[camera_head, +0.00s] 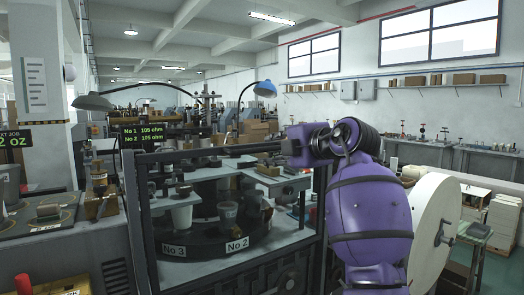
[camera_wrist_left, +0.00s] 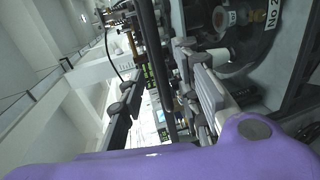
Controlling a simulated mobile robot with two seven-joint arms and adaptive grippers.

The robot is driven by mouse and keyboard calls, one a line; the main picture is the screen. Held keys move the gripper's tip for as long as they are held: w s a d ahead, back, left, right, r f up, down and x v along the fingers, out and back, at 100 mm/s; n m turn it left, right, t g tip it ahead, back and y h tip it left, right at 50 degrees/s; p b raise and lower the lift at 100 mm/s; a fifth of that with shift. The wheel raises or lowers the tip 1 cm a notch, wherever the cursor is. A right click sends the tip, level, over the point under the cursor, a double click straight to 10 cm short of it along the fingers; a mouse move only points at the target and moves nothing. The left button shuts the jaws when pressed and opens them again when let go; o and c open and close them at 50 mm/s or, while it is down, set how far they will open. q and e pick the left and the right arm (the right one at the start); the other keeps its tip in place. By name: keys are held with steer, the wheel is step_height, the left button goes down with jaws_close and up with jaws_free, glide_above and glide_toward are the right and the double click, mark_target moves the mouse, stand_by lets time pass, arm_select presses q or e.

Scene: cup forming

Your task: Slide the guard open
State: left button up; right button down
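The guard (camera_head: 141,220) is a dark framed panel with a clear window, standing in front of the round dark turntable (camera_head: 195,247) with signs No 2 and No 3. Its top rail (camera_head: 200,153) runs right towards my left gripper (camera_head: 272,157), at the end of the purple arm. In the left wrist view, the two fingers of my left gripper (camera_wrist_left: 155,80) are apart, with a dark bar (camera_wrist_left: 150,35) showing between them. It looks like the rail; I cannot tell whether either finger touches it. My right gripper is not in view.
A green-text display (camera_head: 150,134) stands behind the guard at left. Two desk lamps (camera_head: 264,89) reach over the machine. A red button (camera_head: 22,284) is at the lower left. A large white disc (camera_head: 432,235) stands right of my arm.

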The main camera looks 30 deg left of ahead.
mark_target(263, 149)
arm_select(q)
steer(key=p+x, duration=0.1)
steer(key=x, duration=0.5)
steer(key=shift+a+r, duration=0.1)
steer(key=shift+c, duration=0.5)
jaws_close()
